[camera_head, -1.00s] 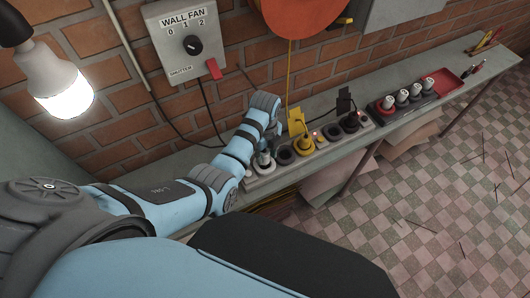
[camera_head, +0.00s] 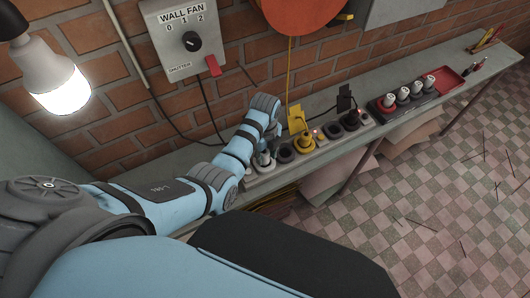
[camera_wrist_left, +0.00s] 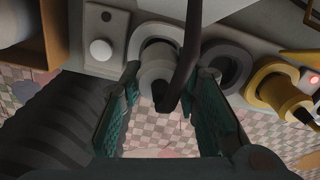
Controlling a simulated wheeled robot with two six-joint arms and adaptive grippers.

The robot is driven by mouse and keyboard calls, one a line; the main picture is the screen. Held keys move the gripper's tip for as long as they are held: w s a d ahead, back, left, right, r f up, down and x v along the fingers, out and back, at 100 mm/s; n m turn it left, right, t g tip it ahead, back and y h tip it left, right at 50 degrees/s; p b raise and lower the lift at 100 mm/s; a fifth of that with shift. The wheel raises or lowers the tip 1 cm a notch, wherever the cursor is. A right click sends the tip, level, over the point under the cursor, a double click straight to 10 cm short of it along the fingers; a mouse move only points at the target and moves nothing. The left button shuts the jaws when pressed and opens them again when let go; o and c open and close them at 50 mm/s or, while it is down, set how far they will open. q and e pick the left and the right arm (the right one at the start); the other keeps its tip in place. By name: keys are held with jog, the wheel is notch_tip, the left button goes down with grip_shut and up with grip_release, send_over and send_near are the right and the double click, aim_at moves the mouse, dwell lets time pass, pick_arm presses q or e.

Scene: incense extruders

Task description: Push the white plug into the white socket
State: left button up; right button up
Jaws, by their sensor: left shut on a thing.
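The white plug (camera_wrist_left: 157,70) with its dark cable sits between the two fingers of my left gripper (camera_wrist_left: 168,74) in the left wrist view. The gripper is shut on the plug. The white socket (camera_wrist_left: 143,35) shows as a round ring just beyond the plug, and the plug overlaps its opening. I cannot tell how deep the plug sits. In the head view the plug (camera_head: 264,160) stands upright at the left part of the power strip, beside my left wrist, which hides most of the gripper. My right gripper is not in view.
A dark socket (camera_wrist_left: 232,62) and a yellow plug (camera_wrist_left: 277,88) sit to the right on the strip. A tray of several plugs (camera_head: 410,95) lies farther along the narrow shelf. The brick wall with a fan switch box (camera_head: 185,40) stands close behind.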

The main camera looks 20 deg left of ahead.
pick_arm(q)
jog(key=shift+f+b, duration=0.3)
jog(key=shift+f, duration=0.3)
jog(key=o, duration=1.2)
jog(key=shift+o, duration=0.2)
